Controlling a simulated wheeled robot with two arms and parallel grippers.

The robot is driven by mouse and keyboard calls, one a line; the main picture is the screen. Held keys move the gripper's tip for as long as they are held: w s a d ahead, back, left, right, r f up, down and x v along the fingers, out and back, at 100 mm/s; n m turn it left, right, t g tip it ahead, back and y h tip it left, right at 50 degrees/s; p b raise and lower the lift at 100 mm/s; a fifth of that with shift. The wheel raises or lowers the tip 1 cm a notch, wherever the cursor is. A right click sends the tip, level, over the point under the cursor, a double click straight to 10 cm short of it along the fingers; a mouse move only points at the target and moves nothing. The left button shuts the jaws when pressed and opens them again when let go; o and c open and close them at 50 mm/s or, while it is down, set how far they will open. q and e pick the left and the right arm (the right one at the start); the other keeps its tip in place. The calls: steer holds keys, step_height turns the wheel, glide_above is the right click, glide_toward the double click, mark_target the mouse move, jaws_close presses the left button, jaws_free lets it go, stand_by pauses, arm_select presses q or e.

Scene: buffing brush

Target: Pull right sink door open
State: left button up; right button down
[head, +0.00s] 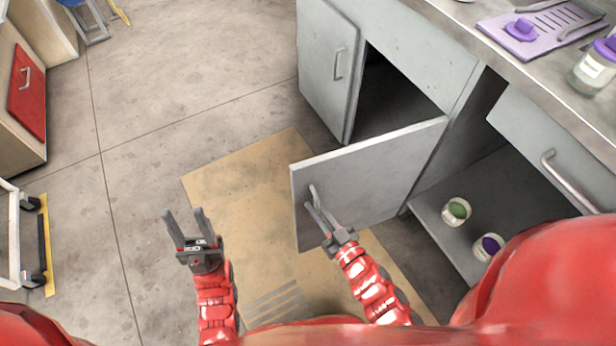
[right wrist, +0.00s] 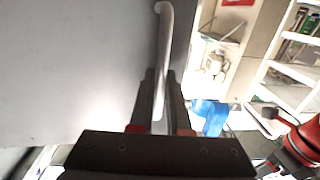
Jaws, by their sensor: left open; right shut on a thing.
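The right sink door (head: 368,178) is a grey panel that stands swung out from the cabinet in the head view. Its bar handle (head: 314,203) is near the door's free edge. My right gripper (head: 320,218) is shut on this handle; in the right wrist view the handle (right wrist: 163,40) runs down between the fingers (right wrist: 160,100). The left sink door (head: 328,68) also stands open, with its own handle (head: 339,64). The dark cabinet opening (head: 392,98) shows between the doors. My left gripper (head: 185,226) is open and empty, over the floor left of the door.
A tan mat (head: 235,180) lies on the floor below the doors. To the right, an open shelf (head: 478,183) holds a green-topped jar (head: 456,211) and a purple-topped jar (head: 487,247). A red-fronted cabinet (head: 27,92) and a cart (head: 24,236) stand at the left. The floor between is clear.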

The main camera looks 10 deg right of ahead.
steer(key=shift+s+d+n+g+y+p, duration=0.15)
steer(key=shift+s+d+n+y+p, duration=0.1)
steer(key=shift+s, duration=0.3)
steer(key=shift+s+d+n+g+y+p, duration=0.15)
steer(key=shift+s+y+p, duration=0.15)
steer(key=shift+s, duration=0.25)
steer(key=shift+s+d+n+g+y+p, duration=0.1)
steer(key=shift+s+d+n+y+p, duration=0.15)
steer(key=shift+s, duration=0.3)
steer(key=c, duration=0.9)
jaws_free()
steer(key=p+v, duration=0.3)
steer(key=v, duration=1.4)
steer(key=shift+s, duration=0.2)
